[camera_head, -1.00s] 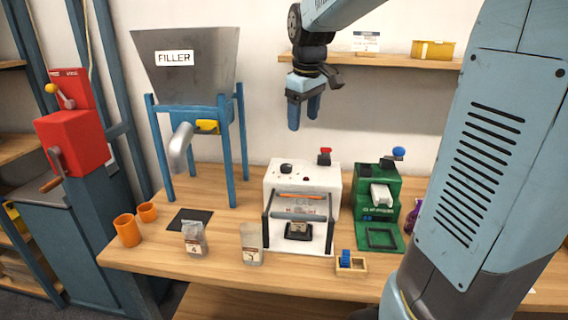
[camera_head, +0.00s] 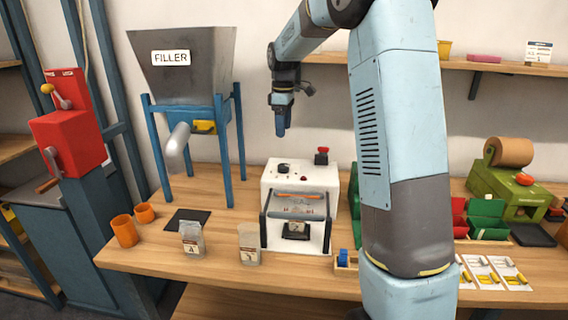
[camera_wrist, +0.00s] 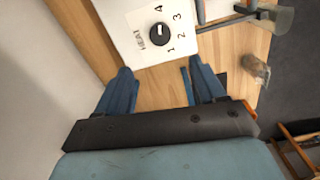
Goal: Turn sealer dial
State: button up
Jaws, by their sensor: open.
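The white sealer (camera_head: 288,178) stands on the table in the head view. Its dark dial (camera_head: 283,168) is on the top left. In the wrist view the dial (camera_wrist: 159,32) is black with a pale pointer mark, beside the word HEAT and the numbers 1 to 4. A red knob (camera_head: 321,154) stands on the sealer's top right. My gripper (camera_head: 281,118) hangs above the sealer, pointing down, clear of it. In the wrist view my gripper (camera_wrist: 160,92) has its two blue fingers wide apart with nothing between them, and the dial lies ahead of them.
The filler (camera_head: 185,65) on blue legs stands left of the sealer. Two bags (camera_head: 191,240) (camera_head: 249,244) stand in front. Orange cups (camera_head: 125,230) are at the left. A green machine (camera_head: 505,190) and cards are at the right. Part of the table behind my arm is hidden.

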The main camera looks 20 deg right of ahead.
aim_at(283, 165)
notch_tip(283, 165, down, 14)
jog(key=shift+r, duration=0.15)
dwell(0.4)
jog(key=c, duration=1.1)
